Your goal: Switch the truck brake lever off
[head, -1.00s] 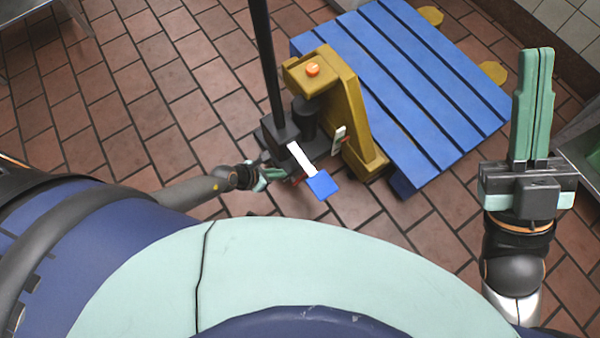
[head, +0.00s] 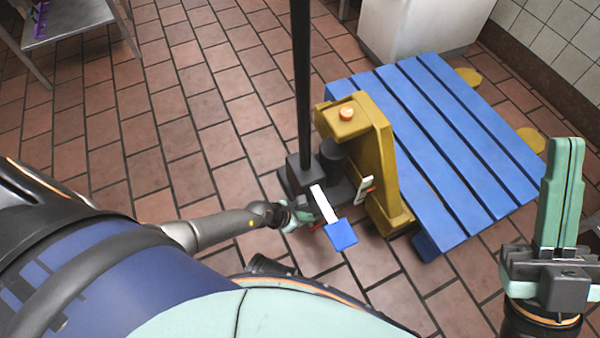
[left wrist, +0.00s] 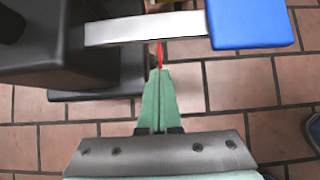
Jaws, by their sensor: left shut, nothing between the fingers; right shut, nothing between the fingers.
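The truck, a hand pallet truck with a yellow body (head: 375,150) and a black base, stands in the middle of the head view. A metal lever with a blue pad (head: 341,235) sticks out of its near side. In the left wrist view the blue pad (left wrist: 250,22) is at the upper right, and a thin red part (left wrist: 160,54) shows below the metal bar. My left gripper (head: 306,216) is shut and empty beside the base. Its fingertips (left wrist: 159,76) are just below the bar, close to the red part; I cannot tell whether they touch. My right gripper (head: 567,143) is shut, empty and raised, far right.
A blue slatted pallet (head: 440,135) lies behind the truck. The truck's black handle pole (head: 301,80) rises upright. A white cabinet (head: 415,30) stands at the back and a metal table (head: 68,20) at the far left. The tiled floor on the left is clear.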

